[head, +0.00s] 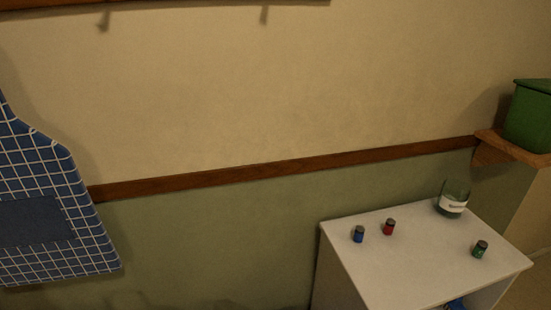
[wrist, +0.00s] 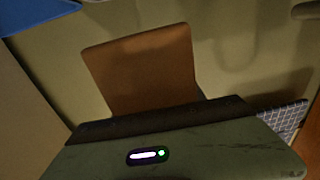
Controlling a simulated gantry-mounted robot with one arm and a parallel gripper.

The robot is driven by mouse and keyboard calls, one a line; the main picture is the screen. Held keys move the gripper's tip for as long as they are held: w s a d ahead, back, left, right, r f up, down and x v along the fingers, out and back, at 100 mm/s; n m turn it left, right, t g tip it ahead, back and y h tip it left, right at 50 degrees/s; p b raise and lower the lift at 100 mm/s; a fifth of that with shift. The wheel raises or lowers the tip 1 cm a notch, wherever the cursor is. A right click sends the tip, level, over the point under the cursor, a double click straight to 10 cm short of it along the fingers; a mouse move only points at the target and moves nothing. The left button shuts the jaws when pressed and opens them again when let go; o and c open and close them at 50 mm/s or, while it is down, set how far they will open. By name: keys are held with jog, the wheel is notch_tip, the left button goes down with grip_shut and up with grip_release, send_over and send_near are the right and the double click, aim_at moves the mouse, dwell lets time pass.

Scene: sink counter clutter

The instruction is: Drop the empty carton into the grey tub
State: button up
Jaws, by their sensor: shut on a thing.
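In the wrist view, my gripper (wrist: 165,118) shows as a green body with a small light and a dark bar along its front edge. A plain brown-orange carton (wrist: 148,68) stands out just beyond the bar, and my gripper is shut on it. The fingertips are hidden, so the exact grip does not show. The carton's far end is over a dim, yellowish surface. Neither my gripper nor the carton shows in the head view. I cannot make out the grey tub in either view.
In the head view, a white cabinet (head: 400,265) bears small jars (head: 388,227) and a labelled bottle (head: 454,198). A green box (head: 529,117) sits on a wooden shelf (head: 510,147) at right. A blue checked apron (head: 50,205) hangs at left. A blue thing (wrist: 35,12) shows in the wrist view.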

jog(key=shift+f+b, duration=1.4)
jog(key=shift+f, duration=0.95)
jog(key=o, duration=1.4)
